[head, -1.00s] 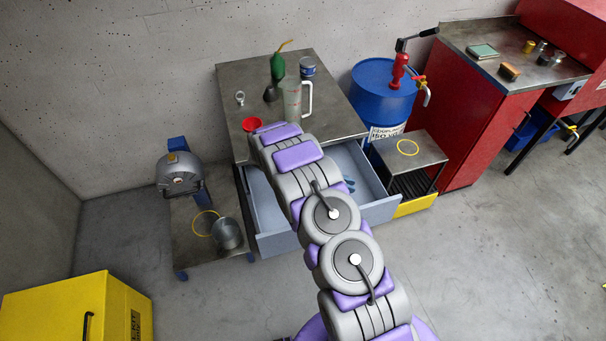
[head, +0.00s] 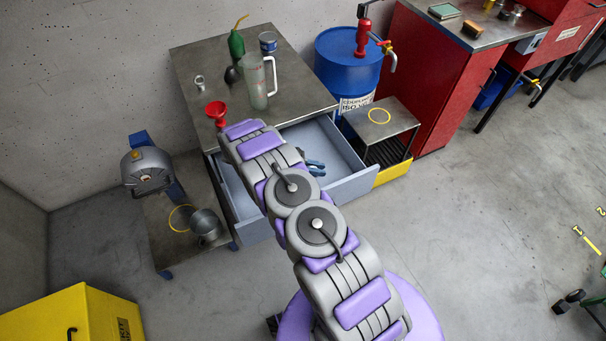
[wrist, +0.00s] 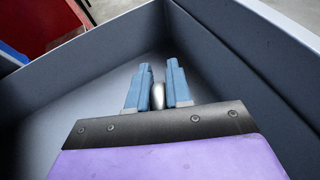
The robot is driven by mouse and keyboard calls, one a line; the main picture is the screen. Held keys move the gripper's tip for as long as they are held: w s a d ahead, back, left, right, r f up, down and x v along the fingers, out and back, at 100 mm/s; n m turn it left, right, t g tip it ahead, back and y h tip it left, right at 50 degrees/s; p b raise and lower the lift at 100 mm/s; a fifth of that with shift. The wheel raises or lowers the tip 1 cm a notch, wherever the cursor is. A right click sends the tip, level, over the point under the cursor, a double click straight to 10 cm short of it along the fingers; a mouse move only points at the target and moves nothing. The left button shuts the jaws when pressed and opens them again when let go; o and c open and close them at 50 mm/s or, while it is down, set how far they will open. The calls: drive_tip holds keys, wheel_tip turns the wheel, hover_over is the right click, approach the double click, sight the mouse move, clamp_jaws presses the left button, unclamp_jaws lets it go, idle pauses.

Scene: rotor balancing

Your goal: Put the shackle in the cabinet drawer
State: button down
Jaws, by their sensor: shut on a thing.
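My gripper (wrist: 159,76) has blue fingers shut on a small silvery rounded piece, which I take for the shackle (wrist: 158,96). Only a little of it shows between the fingers; its full shape is hidden. In the wrist view the gripper is inside the open grey-blue drawer (wrist: 75,75), close to its inner walls. In the head view the blue fingers (head: 315,168) show beyond my arm, within the drawer (head: 355,187). The drawer is pulled out of the metal-topped cabinet (head: 200,55), and my arm crosses above it, hiding its middle.
On the cabinet top are a small metal ring piece (head: 199,82), a red funnel (head: 216,112), a clear jug (head: 255,88), a green oil can (head: 236,45) and a tin (head: 268,41). A blue drum (head: 345,70) and low stand (head: 400,118) are right. Open floor lies right.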

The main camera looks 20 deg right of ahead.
wheel_tip(320, 180, down, 4)
drive_tip(key=shift+d+f+b, duration=0.1)
drive_tip(key=shift+d+b, duration=0.05)
drive_tip(key=shift+b, duration=0.2)
wheel_tip(320, 180, down, 4)
drive_tip(key=shift+r+b, duration=0.1)
drive_tip(key=shift+b, duration=0.4)
drive_tip(key=c, duration=1)
unclamp_jaws()
drive_tip(key=shift+c, duration=0.2)
